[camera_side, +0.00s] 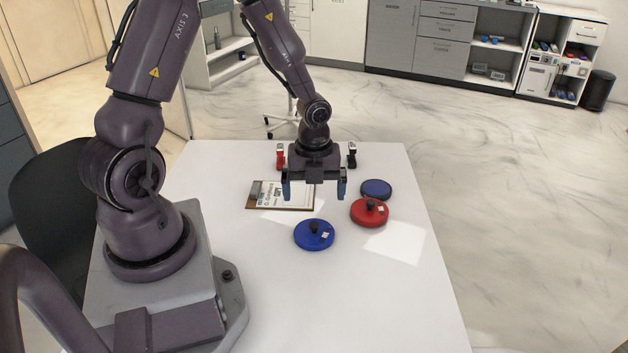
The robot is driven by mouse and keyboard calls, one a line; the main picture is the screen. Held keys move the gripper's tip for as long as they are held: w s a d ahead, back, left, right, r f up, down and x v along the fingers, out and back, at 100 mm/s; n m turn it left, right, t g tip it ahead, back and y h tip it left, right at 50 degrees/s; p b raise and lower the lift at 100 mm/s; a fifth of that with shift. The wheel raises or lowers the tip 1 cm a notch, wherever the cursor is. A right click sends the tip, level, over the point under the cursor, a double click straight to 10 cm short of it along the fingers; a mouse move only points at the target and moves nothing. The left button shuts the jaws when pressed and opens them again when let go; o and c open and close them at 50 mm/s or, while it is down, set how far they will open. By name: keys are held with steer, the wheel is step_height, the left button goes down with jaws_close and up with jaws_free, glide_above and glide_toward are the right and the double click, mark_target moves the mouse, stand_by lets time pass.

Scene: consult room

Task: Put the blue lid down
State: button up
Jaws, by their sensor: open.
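The blue lid (308,240) lies flat on the white table, its black knob upward and a small white label beside the knob. My gripper (314,194) is open and empty above the table, behind and above the blue lid and apart from it. Its two blue-tipped fingers point down, wide apart.
A red lid (360,216) with a black knob lies right of the blue lid. A dark blue disc (377,186) lies just behind the red one. A clipboard (254,202) with papers lies behind the blue lid. The front of the white table (370,310) is clear.

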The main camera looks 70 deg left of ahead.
steer(key=s+d+r+n+t+y, duration=0.1)
steer(key=d+r+n, duration=0.1)
steer(key=r+n, duration=0.35)
steer(key=d+r+n+t+y, duration=0.1)
steer(key=d+r+n, duration=0.15)
steer(key=r, duration=0.65)
steer(key=s+d+r+n+t+h, duration=0.1)
steer(key=s+d+r+n, duration=0.2)
steer(key=n, duration=0.4)
steer(key=s+d+r+n+t+h, duration=0.1)
steer(key=s+d+r+n+t, duration=0.1)
steer(key=s+r+n, duration=0.3)
step_height(320, 180, up, 2)
steer(key=shift+s+d+r+n+t, duration=0.25)
steer(key=shift+s+d+n+t, duration=0.1)
steer(key=shift+d+n, duration=0.55)
